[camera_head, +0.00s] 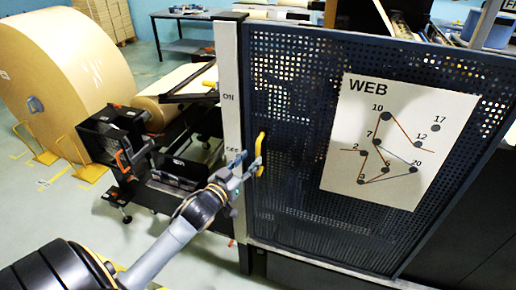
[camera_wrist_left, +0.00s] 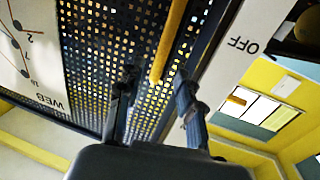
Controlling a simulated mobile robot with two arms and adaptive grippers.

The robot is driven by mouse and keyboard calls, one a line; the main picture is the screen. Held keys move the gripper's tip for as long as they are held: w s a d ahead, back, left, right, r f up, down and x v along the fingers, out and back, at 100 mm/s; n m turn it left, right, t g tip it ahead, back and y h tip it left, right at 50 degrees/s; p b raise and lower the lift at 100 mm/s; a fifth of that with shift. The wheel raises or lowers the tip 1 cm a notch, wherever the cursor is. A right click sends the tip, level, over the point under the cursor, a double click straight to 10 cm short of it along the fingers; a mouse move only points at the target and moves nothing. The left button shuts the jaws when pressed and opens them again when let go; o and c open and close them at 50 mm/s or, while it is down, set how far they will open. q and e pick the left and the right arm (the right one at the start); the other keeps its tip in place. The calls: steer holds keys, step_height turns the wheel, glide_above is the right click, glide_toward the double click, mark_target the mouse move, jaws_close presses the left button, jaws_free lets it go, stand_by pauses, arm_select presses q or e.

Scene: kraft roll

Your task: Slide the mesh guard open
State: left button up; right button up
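The mesh guard (camera_head: 290,110) is a dark perforated panel in a dark frame, its left edge beside a pale post (camera_head: 228,75). A yellow vertical handle (camera_head: 259,153) is on the guard near that edge. My left gripper (camera_head: 243,166) is just left of the handle, its fingers pointing towards it. In the left wrist view the gripper (camera_wrist_left: 157,84) is open, and the yellow handle (camera_wrist_left: 170,40) reaches down between the fingertips. I cannot tell whether a finger touches it. My right gripper is not in view.
A white WEB sheet (camera_head: 345,130) with a numbered diagram is on the guard. The post carries ON and OFF lettering. A large kraft roll (camera_head: 75,75) and dark machine parts (camera_head: 110,140) stand left. Pale floor (camera_head: 75,215) shows at lower left.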

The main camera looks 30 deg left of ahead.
mark_target(257, 153)
arm_select(q)
steer(key=w+p, duration=0.1)
steer(key=w, duration=0.4)
steer(key=shift+w+a, duration=0.1)
steer(key=shift+w, duration=0.15)
jaws_close()
